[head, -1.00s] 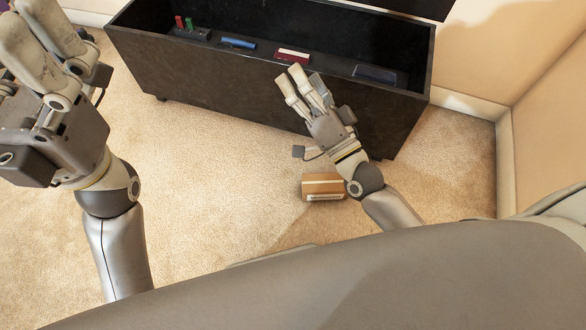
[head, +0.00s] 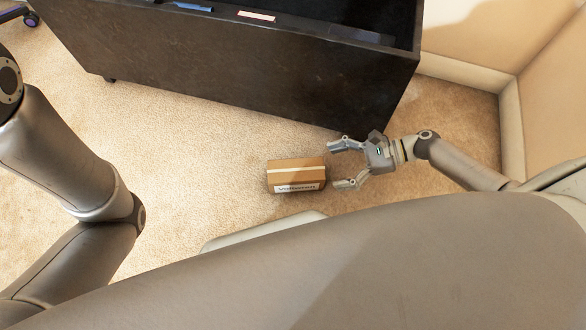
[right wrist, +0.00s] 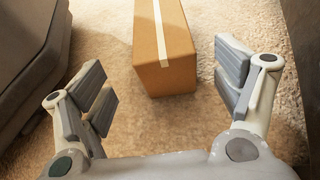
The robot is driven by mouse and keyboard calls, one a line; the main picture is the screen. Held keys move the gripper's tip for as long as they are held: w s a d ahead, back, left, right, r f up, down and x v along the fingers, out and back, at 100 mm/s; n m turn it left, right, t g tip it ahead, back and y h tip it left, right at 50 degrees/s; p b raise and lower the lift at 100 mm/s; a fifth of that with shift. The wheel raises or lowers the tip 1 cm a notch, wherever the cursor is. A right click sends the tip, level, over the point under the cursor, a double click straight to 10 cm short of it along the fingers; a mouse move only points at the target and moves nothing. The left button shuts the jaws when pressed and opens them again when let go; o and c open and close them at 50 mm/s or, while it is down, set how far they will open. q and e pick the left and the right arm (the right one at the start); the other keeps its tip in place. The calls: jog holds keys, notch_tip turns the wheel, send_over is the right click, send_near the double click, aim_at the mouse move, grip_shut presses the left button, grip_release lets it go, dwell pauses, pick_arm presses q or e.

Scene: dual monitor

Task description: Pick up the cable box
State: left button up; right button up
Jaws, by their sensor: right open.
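The cable box is a brown cardboard box (head: 297,177) with a pale tape strip and a white label, lying on the carpet in front of the dark cabinet. In the right wrist view the box (right wrist: 163,55) stands ahead, between the lines of the two fingers. My right gripper (head: 338,164) is open just right of the box in the head view, its fingers pointing left toward it. In the right wrist view the open gripper (right wrist: 168,95) has nothing between its fingertips. Of my left arm only links show at the left edge; its gripper is out of view.
A dark open-topped cabinet (head: 240,70) stands behind the box, with a red-and-white item (head: 257,16) and a blue item (head: 193,6) inside. A wall with a skirting board (head: 465,75) closes the right side. Carpet (head: 195,150) left of the box is clear.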

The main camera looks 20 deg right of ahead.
aim_at(322, 170)
jog(key=b+x, duration=0.2)
jog(key=x, duration=0.2)
jog(key=shift+a+f, duration=0.1)
jog(key=shift+a, duration=0.1)
jog(key=b+x, duration=0.3)
jog(key=b, duration=0.1)
jog(key=shift+w+a+f, duration=0.2)
jog(key=shift+w, duration=0.15)
jog(key=shift+w+a+f+b, duration=0.15)
jog(key=shift+a+b, duration=0.15)
jog(key=shift+a, duration=0.45)
jog(key=shift+c, duration=0.4)
jog(key=c, duration=1)
jog(key=shift+o, duration=0.2)
